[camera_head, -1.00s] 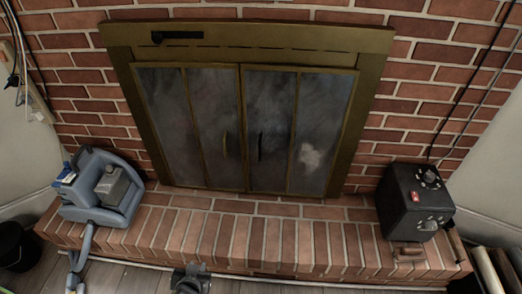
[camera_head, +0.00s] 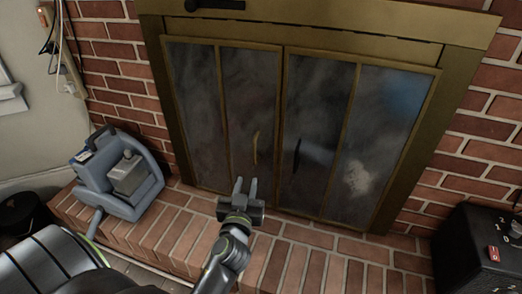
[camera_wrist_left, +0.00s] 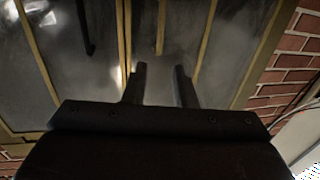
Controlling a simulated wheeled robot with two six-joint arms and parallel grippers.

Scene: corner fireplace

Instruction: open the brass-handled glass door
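The brass-handled glass door (camera_head: 222,110) is the left one of a pair in a brass frame, and it is closed. Its upright brass handle (camera_head: 255,148) is near its right edge. My left gripper (camera_head: 246,186) is open and empty, below that handle, with its fingers pointing at the doors. In the left wrist view the brass handle (camera_wrist_left: 160,28) lies ahead of the open fingers (camera_wrist_left: 159,80), not between them. The other glass door (camera_head: 330,130) has a black handle (camera_head: 296,155) and is also closed. My right gripper is out of view.
A grey-blue device (camera_head: 118,175) sits on the brick hearth (camera_head: 320,245) at the left. A black box with knobs (camera_head: 480,250) stands at the right. A black lever (camera_head: 214,5) is on the top frame. The hearth before the doors is clear.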

